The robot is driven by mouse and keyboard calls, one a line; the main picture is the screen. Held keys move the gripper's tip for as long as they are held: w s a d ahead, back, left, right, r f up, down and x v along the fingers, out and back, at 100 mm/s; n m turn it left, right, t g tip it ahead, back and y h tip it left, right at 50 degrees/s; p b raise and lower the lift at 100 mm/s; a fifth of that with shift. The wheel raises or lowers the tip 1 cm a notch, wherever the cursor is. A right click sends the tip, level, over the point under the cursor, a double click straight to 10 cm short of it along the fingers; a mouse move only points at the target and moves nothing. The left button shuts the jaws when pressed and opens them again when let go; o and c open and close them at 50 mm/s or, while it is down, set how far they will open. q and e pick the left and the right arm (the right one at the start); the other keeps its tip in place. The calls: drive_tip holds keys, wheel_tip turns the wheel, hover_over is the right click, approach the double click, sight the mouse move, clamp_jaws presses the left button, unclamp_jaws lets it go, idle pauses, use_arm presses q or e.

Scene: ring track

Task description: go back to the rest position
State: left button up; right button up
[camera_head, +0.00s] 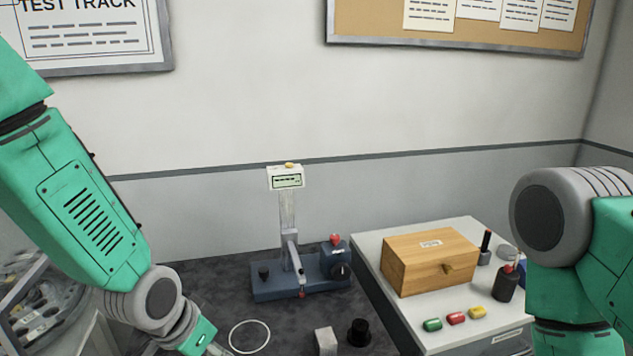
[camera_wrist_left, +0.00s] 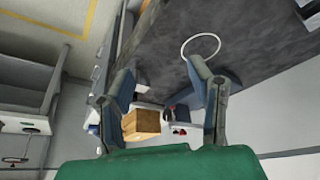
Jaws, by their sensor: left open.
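My left arm comes in from the left in the head view, bent down toward the dark table (camera_head: 225,262). My left gripper (camera_head: 217,347) is only partly in frame at the bottom edge. In the left wrist view my left gripper (camera_wrist_left: 162,78) has its two fingers spread apart with nothing between the tips. A thin white ring (camera_head: 250,320) lies on the table just right of the gripper in the head view. It also shows beyond the fingers in the wrist view (camera_wrist_left: 200,35). My right arm shows at the right edge; its gripper is out of frame.
A blue-based gauge stand (camera_head: 300,282) stands at the back. A grey block (camera_head: 326,342) and a black knob-like piece (camera_head: 359,332) are near the front. A wooden box (camera_head: 428,262) and small coloured pieces (camera_head: 455,318) rest on a light-topped cabinet at right.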

use_arm(q)
drive_tip(key=s+a+f+n+g+b, duration=0.1)
drive_tip(key=s+a+f+b, duration=0.2)
drive_tip(key=s+f, duration=0.5)
drive_tip(key=s+a+f+n+g+y+b, duration=0.1)
drive_tip(key=s+a+f+b, duration=0.3)
drive_tip(key=f, duration=1)
drive_tip(key=s+a+f+n+g+y+b, duration=0.1)
drive_tip(key=s+a+f+n+b, duration=0.2)
drive_tip(key=s+f+b, duration=0.3)
drive_tip(key=s+f, duration=0.5)
drive_tip(key=s, duration=0.1)
drive_tip(key=shift+s+a+b, duration=0.3)
drive_tip(key=shift+a, duration=0.1)
drive_tip(key=shift+w, duration=0.15)
